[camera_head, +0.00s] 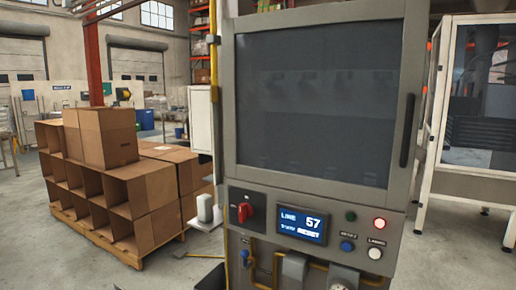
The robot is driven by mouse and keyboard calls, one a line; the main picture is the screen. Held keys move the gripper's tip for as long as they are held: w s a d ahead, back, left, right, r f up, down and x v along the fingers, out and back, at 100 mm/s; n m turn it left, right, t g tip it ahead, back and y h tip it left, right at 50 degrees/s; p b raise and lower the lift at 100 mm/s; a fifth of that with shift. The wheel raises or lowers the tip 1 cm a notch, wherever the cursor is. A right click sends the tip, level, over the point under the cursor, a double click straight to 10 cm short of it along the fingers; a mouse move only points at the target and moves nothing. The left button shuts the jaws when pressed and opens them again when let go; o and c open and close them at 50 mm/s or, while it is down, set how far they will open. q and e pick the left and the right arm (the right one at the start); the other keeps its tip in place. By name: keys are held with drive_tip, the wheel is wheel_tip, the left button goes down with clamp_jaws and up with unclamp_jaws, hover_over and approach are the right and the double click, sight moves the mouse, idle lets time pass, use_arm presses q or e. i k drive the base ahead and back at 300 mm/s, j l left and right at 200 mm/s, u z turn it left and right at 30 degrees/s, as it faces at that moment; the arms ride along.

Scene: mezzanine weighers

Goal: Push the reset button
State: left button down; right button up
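The control panel (265,204) is on the front of a tall grey machine, under its dark window. The reset button (347,246) is a round blue button at the panel's lower right, with a small label above it that seems to read RESET. A white button (375,254) with its own label is just right of it. A dark green round button or lamp (351,216) is above it, and a lit red one (379,223) is to the upper right. Nothing covers the blue button. Neither of my grippers shows in the head view.
Left of the buttons are a lit blue display (300,226) reading LINE 57 and a red rotary switch (244,212). Pipes and a gauge (340,287) sit below. Cardboard boxes (108,136) stand on a pallet at left. A white-framed enclosure (432,150) stands at right.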

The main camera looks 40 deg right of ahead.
sight(347, 246)
drive_tip(key=z, duration=1.65)
